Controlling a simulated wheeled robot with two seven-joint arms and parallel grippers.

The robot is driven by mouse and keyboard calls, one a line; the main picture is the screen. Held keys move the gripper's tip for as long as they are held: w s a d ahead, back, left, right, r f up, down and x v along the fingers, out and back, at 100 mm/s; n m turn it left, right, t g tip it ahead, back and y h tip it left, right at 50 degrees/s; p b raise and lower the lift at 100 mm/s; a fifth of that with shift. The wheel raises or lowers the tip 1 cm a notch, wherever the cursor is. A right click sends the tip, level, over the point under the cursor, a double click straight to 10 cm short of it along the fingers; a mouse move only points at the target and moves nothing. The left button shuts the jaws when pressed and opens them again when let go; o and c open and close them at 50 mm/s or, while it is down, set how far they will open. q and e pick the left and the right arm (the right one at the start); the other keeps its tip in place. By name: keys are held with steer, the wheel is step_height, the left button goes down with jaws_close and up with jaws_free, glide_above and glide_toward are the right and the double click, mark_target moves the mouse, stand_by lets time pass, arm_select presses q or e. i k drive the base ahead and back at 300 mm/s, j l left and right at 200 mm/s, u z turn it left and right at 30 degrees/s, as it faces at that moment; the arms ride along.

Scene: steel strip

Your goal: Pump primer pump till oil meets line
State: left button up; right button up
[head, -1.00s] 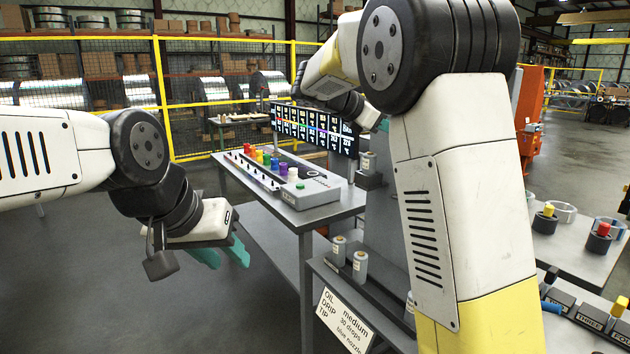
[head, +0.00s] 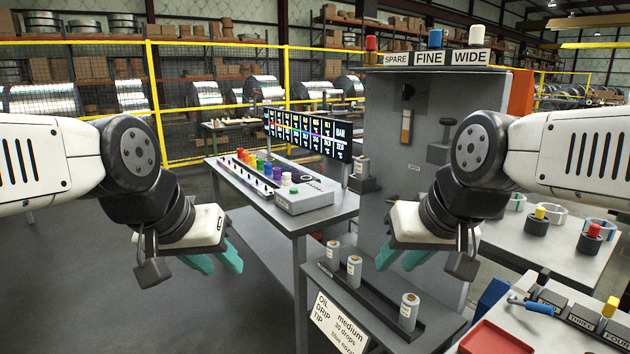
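A grey cabinet (head: 385,195) stands right of centre. On its front is a narrow sight tube (head: 407,127) with amber oil in it; the level against any line is too small to read. To its right a dark plunger knob (head: 440,153), which looks like the primer pump, sticks out, partly close to my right arm. My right gripper (head: 402,257) is open and empty, in front of the cabinet and below the tube and knob. My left gripper (head: 216,260) is open and empty over the floor, left of the console bench, far from the cabinet.
A console (head: 305,199) with coloured knobs and a display (head: 308,132) stand on the bench. Several grey bottles (head: 354,270) stand on a low shelf with an OIL DRIP TIP card (head: 338,325). A red tray (head: 498,338) and blue-handled tool (head: 532,305) lie front right. Floor at left is clear.

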mark_target(447, 123)
steer(key=i+l+z, duration=0.15)
steer(key=z, duration=0.3)
steer(key=i+l+z, duration=0.1)
steer(key=z, duration=0.3)
steer(key=i, duration=0.1)
